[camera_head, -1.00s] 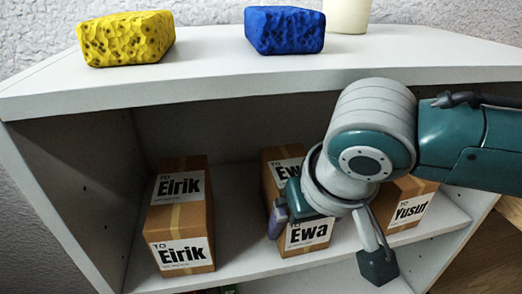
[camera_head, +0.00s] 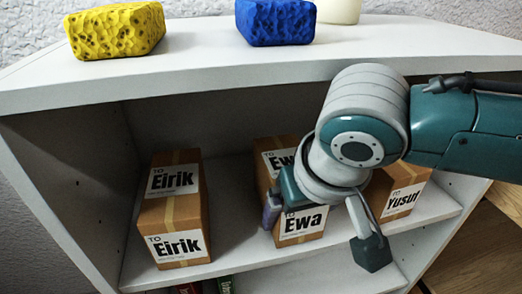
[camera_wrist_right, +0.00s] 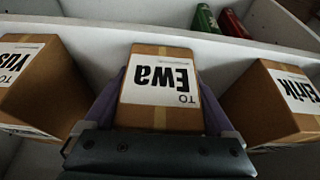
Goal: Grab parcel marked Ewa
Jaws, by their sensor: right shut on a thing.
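The parcel marked Ewa (camera_head: 302,222) is a brown cardboard box with white labels on its top and front. It stands upright on the shelf in the middle of three boxes. My right gripper (camera_head: 318,225) reaches over it from the right and covers part of its top and right side. In the right wrist view, the Ewa parcel (camera_wrist_right: 160,117) sits between the two purple-padded fingers of the right gripper (camera_wrist_right: 162,100), which is shut on it. The parcel still appears to rest on the shelf. My left gripper is not in view.
The Eirik box (camera_head: 172,212) stands to the left with a gap, and the Yusuf box (camera_head: 403,198) stands close on the right. The shelf's top board (camera_head: 200,72) overhangs them, holding a yellow sponge (camera_head: 115,30) and a blue sponge (camera_head: 275,22).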

